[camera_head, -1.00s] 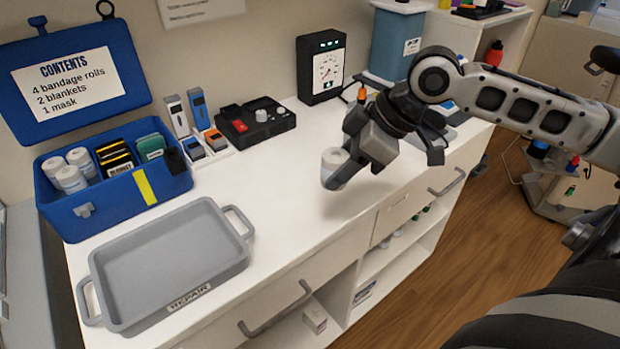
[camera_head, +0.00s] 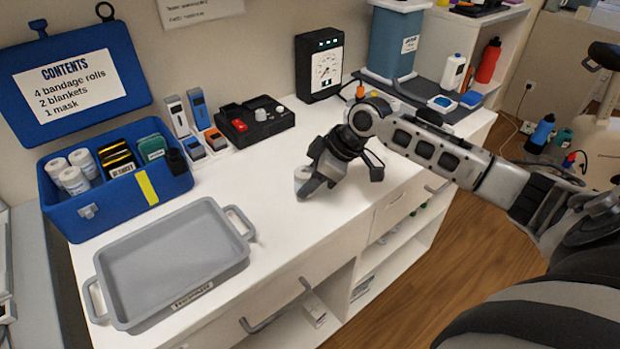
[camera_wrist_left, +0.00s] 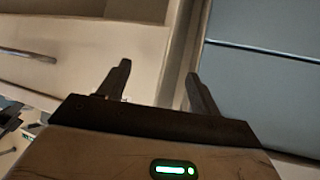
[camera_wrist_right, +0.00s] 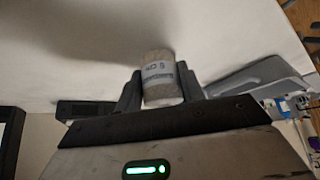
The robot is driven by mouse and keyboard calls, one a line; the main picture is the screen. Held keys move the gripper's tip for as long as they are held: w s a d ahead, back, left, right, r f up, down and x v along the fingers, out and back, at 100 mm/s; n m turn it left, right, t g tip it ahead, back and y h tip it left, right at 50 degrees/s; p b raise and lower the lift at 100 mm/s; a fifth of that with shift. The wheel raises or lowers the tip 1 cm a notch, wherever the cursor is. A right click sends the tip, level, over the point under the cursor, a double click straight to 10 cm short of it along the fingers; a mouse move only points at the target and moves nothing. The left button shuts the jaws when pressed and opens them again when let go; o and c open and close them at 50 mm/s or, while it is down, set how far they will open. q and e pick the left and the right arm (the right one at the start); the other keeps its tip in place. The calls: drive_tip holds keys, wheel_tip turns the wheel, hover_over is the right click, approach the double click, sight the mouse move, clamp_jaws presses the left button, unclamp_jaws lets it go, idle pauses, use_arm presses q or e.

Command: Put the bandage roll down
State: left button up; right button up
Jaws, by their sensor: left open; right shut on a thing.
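A white bandage roll (camera_head: 301,180) is between the fingers of my right gripper (camera_head: 306,190), low over the white counter; I cannot tell whether it touches the surface. In the right wrist view the roll (camera_wrist_right: 160,78) is held between both fingers, its printed label facing the camera. Several other bandage rolls (camera_head: 74,180) stand in the blue kit box (camera_head: 115,209), whose open lid lists its contents. My left gripper (camera_wrist_left: 158,88) is open and empty in the left wrist view; the head view does not show it.
A grey tray (camera_head: 172,262) lies on the front left of the counter (camera_head: 290,240). Behind are a black device with buttons (camera_head: 256,122), a gauge box (camera_head: 320,66) and a blue bin (camera_head: 394,42). The counter between tray and right gripper is clear.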

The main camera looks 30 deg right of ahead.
drive_tip(key=shift+f, duration=0.3)
drive_tip(key=o, duration=1)
drive_tip(key=shift+c, duration=0.2)
drive_tip(key=v, duration=1.2)
drive_tip(key=shift+b, duration=0.3)
drive_tip(key=shift+s, duration=0.1)
